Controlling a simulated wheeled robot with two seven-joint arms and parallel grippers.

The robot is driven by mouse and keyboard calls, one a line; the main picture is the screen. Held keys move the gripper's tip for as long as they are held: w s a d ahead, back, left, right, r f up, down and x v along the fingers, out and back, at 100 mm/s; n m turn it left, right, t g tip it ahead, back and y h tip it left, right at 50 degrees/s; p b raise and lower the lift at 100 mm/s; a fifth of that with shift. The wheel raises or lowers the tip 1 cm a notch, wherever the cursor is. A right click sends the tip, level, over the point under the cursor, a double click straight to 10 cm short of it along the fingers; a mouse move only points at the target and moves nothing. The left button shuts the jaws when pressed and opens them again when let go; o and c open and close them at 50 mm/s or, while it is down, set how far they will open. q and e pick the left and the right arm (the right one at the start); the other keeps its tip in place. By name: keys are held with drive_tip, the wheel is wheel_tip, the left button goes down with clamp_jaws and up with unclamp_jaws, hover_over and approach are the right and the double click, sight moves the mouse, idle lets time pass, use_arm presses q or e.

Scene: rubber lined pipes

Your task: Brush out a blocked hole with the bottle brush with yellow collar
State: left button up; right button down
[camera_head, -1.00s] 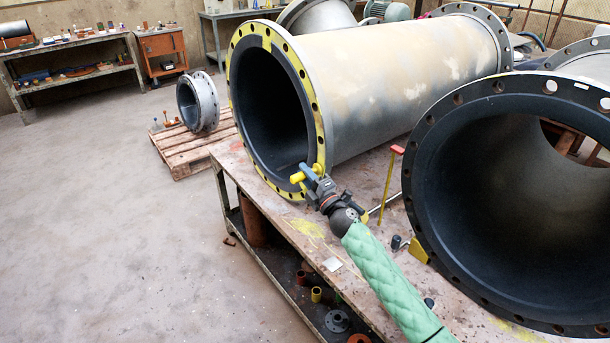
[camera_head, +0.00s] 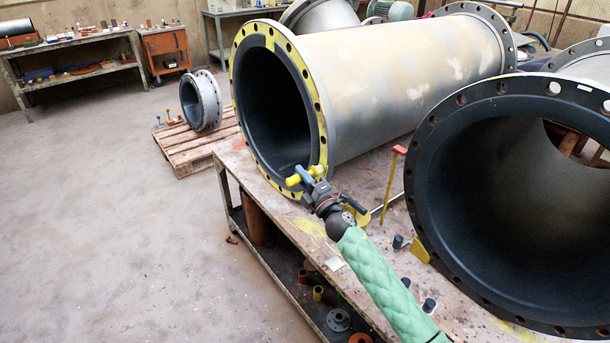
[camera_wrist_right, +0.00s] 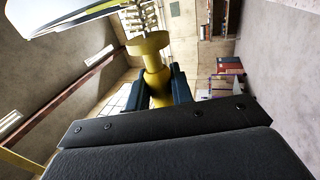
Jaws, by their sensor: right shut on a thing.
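My right gripper (camera_head: 305,177) is at the lower right rim of the large pipe's yellow-faced flange (camera_head: 318,118), which has bolt holes all round. It is shut on the bottle brush with yellow collar (camera_head: 292,181). In the right wrist view the brush's yellow part (camera_wrist_right: 155,68) sits between my dark fingers (camera_wrist_right: 160,90), and a pale, ridged part shows beyond it at the top edge. Whether the brush touches the flange or enters a hole I cannot tell. Which hole is blocked is not clear. My left gripper is not in view.
A second dark-lined pipe (camera_head: 430,190) lies close on the right of the bench (camera_head: 270,195). A red-topped yellow stand (camera_head: 390,185) stands between the pipes. A pallet (camera_head: 195,150) with a small flanged ring (camera_head: 203,102) is at left. The floor at left is clear.

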drive_tip(key=shift+d, duration=0.1)
idle(0.5)
drive_tip(key=shift+w+d, duration=0.75)
drive_tip(key=shift+d, duration=0.2)
drive_tip(key=shift+s+a, duration=0.15)
drive_tip(key=shift+a, duration=0.05)
drive_tip(key=shift+s+a, duration=0.65)
drive_tip(key=shift+a, duration=0.3)
drive_tip(key=shift+d, duration=0.1)
drive_tip(key=shift+w+d, duration=0.8)
drive_tip(key=shift+d, duration=0.2)
drive_tip(key=shift+s, duration=0.1)
drive_tip(key=shift+s+a, duration=0.7)
drive_tip(key=shift+a, duration=0.35)
